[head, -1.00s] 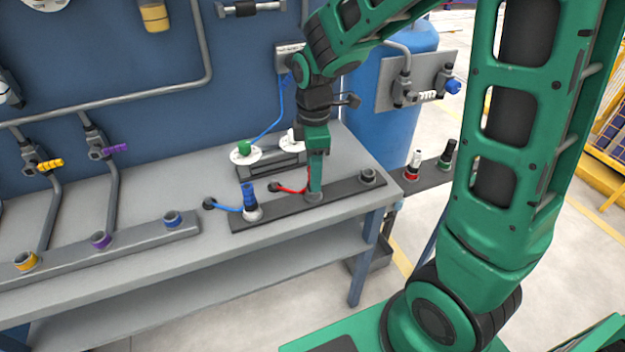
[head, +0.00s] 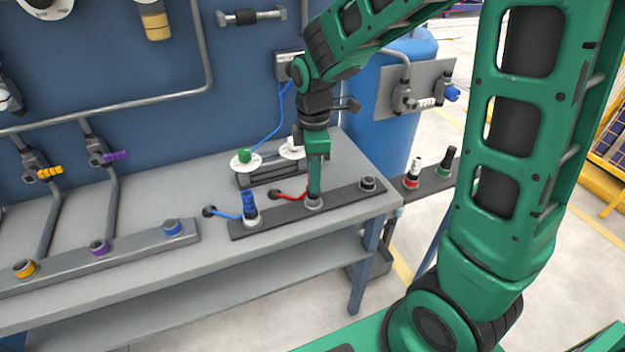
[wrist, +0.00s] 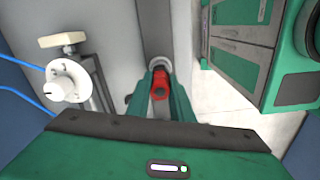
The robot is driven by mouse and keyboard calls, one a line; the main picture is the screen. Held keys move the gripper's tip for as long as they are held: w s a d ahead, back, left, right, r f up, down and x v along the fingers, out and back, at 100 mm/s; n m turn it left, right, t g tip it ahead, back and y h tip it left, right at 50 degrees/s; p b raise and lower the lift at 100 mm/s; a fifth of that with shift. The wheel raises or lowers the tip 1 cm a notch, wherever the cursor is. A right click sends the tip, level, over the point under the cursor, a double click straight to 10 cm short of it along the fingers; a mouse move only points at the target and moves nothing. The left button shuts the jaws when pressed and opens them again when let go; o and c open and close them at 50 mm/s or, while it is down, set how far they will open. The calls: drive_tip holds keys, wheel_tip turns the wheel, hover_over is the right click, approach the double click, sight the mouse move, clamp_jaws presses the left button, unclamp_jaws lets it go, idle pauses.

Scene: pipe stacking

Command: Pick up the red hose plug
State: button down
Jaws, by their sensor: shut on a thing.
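The red hose plug (wrist: 160,90) shows between my gripper's fingers in the wrist view. My gripper (head: 314,191) is shut on it, pointing straight down over the middle socket (head: 314,204) of the dark rail. In the head view the fingers hide most of the plug. A red hose (head: 290,197) runs to it from the left. I cannot tell whether the plug is seated in the socket or clear of it.
A blue plug (head: 249,205) stands upright left of my gripper. An open socket (head: 367,184) is on the right of the rail. A bracket with white and green round fittings (head: 245,160) stands behind.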

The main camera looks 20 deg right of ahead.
wheel_tip(320, 180, up, 3)
drive_tip(key=shift+w+f, duration=0.1)
drive_tip(key=s+a+r, duration=0.5)
drive_tip(key=a+r, duration=0.2)
drive_tip(key=a, duration=0.3)
drive_tip(key=shift+a, duration=0.3)
drive_tip(key=shift+r, duration=0.1)
wheel_tip(320, 180, up, 8)
idle(0.7)
